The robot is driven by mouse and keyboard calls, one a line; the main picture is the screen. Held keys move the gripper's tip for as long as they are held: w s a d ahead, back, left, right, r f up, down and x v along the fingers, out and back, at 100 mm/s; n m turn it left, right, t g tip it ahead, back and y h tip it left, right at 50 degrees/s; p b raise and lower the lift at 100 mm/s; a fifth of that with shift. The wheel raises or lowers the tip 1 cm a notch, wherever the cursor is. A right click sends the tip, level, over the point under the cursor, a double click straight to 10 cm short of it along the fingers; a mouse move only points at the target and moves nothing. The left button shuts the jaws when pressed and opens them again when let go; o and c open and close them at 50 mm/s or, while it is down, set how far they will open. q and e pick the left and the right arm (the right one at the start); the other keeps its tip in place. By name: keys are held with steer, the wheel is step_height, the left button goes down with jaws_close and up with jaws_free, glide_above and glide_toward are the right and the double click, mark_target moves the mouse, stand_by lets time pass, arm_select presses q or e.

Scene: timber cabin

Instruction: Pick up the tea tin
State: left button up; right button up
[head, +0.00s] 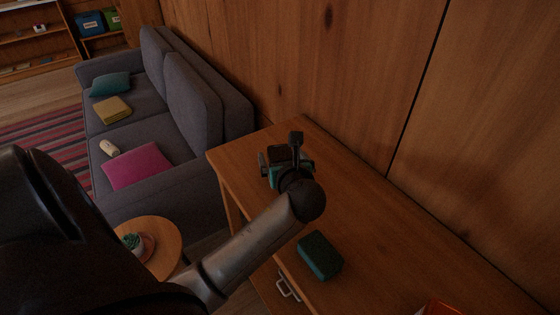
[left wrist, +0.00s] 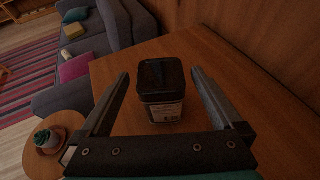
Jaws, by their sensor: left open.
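The tea tin (left wrist: 163,92) is a squarish tin with a black lid and a pale printed label on its side. It stands upright on the wooden cabinet top. In the left wrist view it is between the two fingers of my left gripper (left wrist: 160,74), with a gap on each side. In the head view my left gripper (head: 286,160) is over the far end of the cabinet and hides much of the tin, whose dark lid (head: 279,154) shows. The gripper is open. My right gripper is not in view.
A dark green block (head: 319,255) lies on the cabinet top (head: 375,235) nearer me. An orange thing (head: 438,308) is at the bottom edge. A wooden wall runs behind. A grey sofa (head: 190,95) and a round table (head: 165,236) with a potted plant (head: 133,241) stand left.

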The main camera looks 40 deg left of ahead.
arm_select(q)
steer(key=b+x, duration=0.1)
steer(key=x, duration=0.1)
steer(key=b+x, duration=0.1)
steer(key=x, duration=0.2)
steer(key=shift+d+f, duration=0.15)
steer(key=shift+f, duration=0.2)
steer(key=shift+w, duration=0.1)
steer(key=shift+c, duration=0.2)
jaws_close()
step_height(320, 180, up, 20)
steer(key=p, duration=0.7)
